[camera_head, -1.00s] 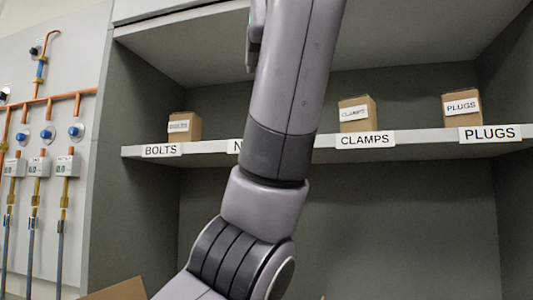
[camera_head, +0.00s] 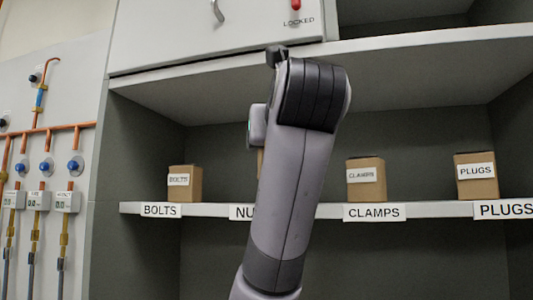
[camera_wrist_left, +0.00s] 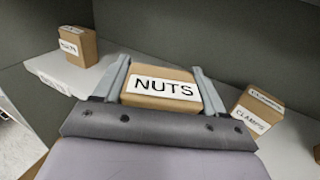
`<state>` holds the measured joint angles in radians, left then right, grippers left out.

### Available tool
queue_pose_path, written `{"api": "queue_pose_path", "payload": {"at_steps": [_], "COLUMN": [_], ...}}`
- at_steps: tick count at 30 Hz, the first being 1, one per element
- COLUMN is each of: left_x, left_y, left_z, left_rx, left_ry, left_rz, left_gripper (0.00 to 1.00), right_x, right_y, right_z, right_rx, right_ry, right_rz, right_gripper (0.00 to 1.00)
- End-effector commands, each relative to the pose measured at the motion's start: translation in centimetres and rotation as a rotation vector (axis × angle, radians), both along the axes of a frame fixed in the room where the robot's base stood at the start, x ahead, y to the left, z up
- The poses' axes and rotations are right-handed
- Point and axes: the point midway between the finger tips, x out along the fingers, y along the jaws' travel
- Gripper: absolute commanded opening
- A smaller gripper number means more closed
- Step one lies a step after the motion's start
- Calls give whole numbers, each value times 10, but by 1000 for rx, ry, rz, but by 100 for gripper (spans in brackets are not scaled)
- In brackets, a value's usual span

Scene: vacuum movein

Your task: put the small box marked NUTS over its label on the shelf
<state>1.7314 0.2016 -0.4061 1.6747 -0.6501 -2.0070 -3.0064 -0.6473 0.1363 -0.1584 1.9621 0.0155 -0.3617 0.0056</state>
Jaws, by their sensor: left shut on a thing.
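The small brown box marked NUTS (camera_wrist_left: 163,88) is between the two fingers of my left gripper (camera_wrist_left: 159,70) in the left wrist view, and the gripper is shut on it. In the head view my arm hides nearly all of the box; a brown sliver (camera_head: 260,162) shows beside the arm above the shelf. I cannot tell whether the box touches the shelf. My right gripper is not in view.
The shelf (camera_head: 333,211) also holds the BOLTS box (camera_head: 184,184) at left, the CLAMPS box (camera_head: 366,183) and the PLUGS box (camera_head: 476,176) at right. In the wrist view, the CLAMPS box (camera_wrist_left: 254,113) stands close to the right finger. A locked cabinet (camera_head: 200,35) is above.

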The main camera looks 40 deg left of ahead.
Motion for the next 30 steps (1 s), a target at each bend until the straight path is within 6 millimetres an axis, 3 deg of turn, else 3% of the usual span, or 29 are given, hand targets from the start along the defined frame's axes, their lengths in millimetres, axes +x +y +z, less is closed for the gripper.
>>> {"api": "queue_pose_path", "payload": {"at_steps": [1,15,20,30], "left_x": [0,68,75,75], "left_y": [2,87,95,95], "left_z": [6,1,-1,-34], "left_rx": [0,0,1,2], "left_ry": [0,2,-2,-1], "left_rz": [1,3,0,0], "left_gripper": [32,32,32,32], "right_x": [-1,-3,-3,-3], "right_y": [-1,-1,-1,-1], "right_z": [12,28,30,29], "right_rx": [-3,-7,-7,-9], "right_ry": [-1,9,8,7], "right_rz": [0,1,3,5], "right_gripper": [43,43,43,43]}}
